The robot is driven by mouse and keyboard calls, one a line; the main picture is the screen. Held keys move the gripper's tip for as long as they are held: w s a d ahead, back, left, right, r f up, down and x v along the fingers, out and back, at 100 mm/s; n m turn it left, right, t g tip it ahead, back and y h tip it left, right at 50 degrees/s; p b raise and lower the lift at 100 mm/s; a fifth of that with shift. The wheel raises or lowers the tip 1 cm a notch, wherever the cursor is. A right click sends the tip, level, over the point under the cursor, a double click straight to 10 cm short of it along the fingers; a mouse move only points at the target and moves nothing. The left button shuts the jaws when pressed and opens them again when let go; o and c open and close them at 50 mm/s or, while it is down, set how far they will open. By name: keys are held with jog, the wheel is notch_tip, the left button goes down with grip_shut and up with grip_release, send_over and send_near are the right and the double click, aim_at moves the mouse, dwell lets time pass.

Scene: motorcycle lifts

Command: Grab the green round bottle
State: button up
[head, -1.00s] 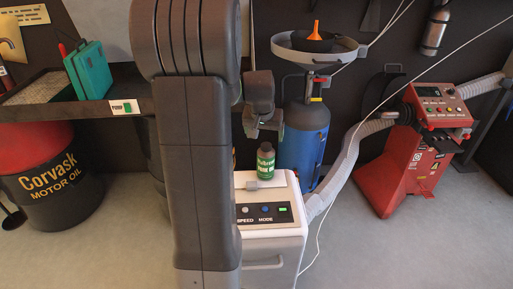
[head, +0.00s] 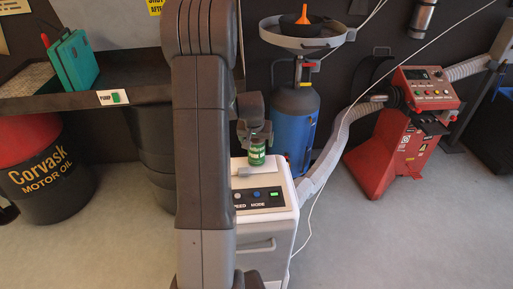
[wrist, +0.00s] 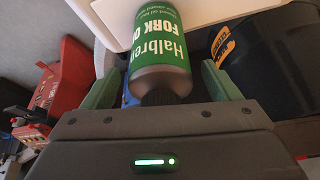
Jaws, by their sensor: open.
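The green-labelled round bottle (head: 257,154) stands upright on the white top of a cabinet in the head view. Its upper part is hidden by my gripper (head: 256,135), which is over it from above. In the wrist view the bottle (wrist: 162,42) shows with its label and dark cap towards the palm. My gripper (wrist: 162,88) is open, with one green finger on each side of the bottle. Gaps show between the fingers and the bottle, and it is not gripped.
The white cabinet (head: 268,218) has a small grey block on its top and a button panel in front. A blue tank (head: 296,125) stands close behind, and a grey hose runs along the right. A red machine (head: 392,150) stands farther right. A dark shelf is at left.

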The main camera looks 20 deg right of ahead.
jog(key=shift+x, duration=0.9)
jog(key=shift+r, duration=0.1)
jog(key=c, duration=1.3)
jog(key=shift+r, duration=0.1)
